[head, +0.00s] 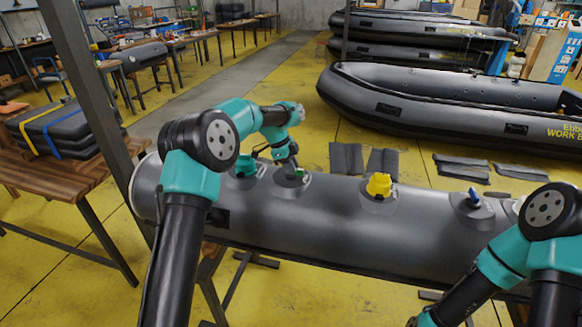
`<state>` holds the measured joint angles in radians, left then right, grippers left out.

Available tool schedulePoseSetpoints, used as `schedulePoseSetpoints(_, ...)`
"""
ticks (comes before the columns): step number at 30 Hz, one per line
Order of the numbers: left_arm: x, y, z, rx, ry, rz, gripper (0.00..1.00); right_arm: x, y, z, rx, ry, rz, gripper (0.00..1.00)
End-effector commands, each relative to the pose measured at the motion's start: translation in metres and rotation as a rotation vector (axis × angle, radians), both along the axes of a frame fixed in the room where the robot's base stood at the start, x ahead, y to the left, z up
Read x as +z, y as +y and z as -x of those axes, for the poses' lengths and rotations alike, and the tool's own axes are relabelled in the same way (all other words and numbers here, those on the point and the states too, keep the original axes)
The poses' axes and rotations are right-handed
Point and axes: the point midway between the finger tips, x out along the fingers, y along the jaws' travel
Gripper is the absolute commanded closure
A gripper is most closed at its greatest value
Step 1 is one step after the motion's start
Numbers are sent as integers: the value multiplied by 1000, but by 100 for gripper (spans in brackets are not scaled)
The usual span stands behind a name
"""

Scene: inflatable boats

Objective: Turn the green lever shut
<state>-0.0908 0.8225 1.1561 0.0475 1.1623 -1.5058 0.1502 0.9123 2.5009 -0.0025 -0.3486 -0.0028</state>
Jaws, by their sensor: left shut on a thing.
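A long grey inflatable tube (330,225) lies across a stand in front of me. The green lever (300,173) sits on a round grey fitting on top of the tube, left of its middle. My left gripper (291,170) reaches down to it from above and is shut on it. The fingers hide part of the lever, so its exact angle cannot be told. My right arm comes in at the lower right, and its gripper is out of the picture.
Another green valve part (246,166) stands just left of my left gripper. A yellow cap (379,185) and a blue lever (474,196) stand further right on the tube. A wooden table (70,190) with dark folded packs is at left. Large grey boats (440,105) lie behind.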

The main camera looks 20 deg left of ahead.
Motion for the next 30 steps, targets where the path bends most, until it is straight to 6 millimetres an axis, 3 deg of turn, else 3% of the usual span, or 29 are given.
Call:
schedulePoseSetpoints(5,-1,0,0,-3,1,-2,100,0,0,0,0,0,0,57)
schedulePoseSetpoints(6,-1,0,0,-3,1,-2,81,0,0,0,0,0,0,57)
schedulePoseSetpoints(13,0,0,0,-1,1,-1,59,0,0,0,0,0,0,57)
schedulePoseSetpoints(23,2,1,0,0,0,-1,57,0,0,0,0,0,0,57)
schedulePoseSetpoints(30,25,11,0,1,-3,-1,57,0,0,0,0,0,0,57)
